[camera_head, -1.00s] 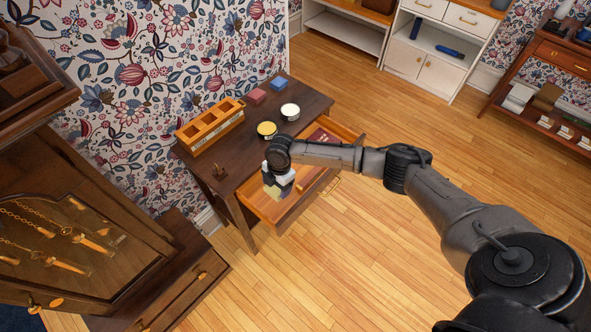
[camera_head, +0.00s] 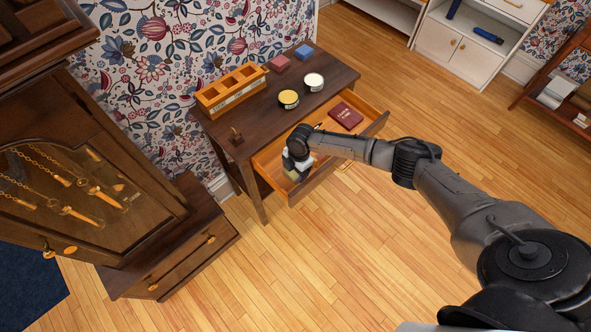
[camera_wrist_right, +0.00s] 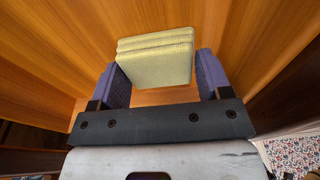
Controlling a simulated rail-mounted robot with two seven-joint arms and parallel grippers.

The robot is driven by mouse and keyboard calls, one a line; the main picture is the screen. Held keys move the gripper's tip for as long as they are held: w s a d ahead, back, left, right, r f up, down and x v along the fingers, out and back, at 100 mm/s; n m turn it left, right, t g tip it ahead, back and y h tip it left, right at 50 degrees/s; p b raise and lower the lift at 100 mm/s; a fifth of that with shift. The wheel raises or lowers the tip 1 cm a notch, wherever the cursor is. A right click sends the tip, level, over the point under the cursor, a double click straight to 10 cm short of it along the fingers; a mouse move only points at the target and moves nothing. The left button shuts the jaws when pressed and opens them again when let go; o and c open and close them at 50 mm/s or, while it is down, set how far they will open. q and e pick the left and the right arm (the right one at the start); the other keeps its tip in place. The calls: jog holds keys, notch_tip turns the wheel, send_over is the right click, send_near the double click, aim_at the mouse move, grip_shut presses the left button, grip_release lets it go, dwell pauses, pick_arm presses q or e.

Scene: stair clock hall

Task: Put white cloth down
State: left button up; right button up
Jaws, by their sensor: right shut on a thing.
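My right gripper (camera_head: 296,170) is over the left part of the open drawer (camera_head: 321,176) and points down. In the right wrist view its two fingers (camera_wrist_right: 160,76) are shut on a folded, pale yellow cloth (camera_wrist_right: 155,62). The cloth looks cream-yellow rather than pure white. Wooden drawer surfaces surround it in that view. In the head view the gripper hides most of the cloth, and I cannot tell whether it touches the drawer bottom. My left gripper is not in view.
A dark red book (camera_head: 346,115) lies in the drawer's right part. A clock case (camera_head: 75,160) stands left.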

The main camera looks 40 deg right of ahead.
jog(key=o, duration=0.8)
jog(key=shift+s, duration=0.1)
jog(key=shift+o, duration=0.2)
jog(key=shift+r, duration=0.15)
jog(key=shift+d+r, duration=0.1)
jog(key=shift+r, duration=0.3)
notch_tip(320, 180, up, 11)
jog(key=d+p, duration=0.1)
jog(key=p, duration=0.2)
jog(key=shift+d, duration=0.3)
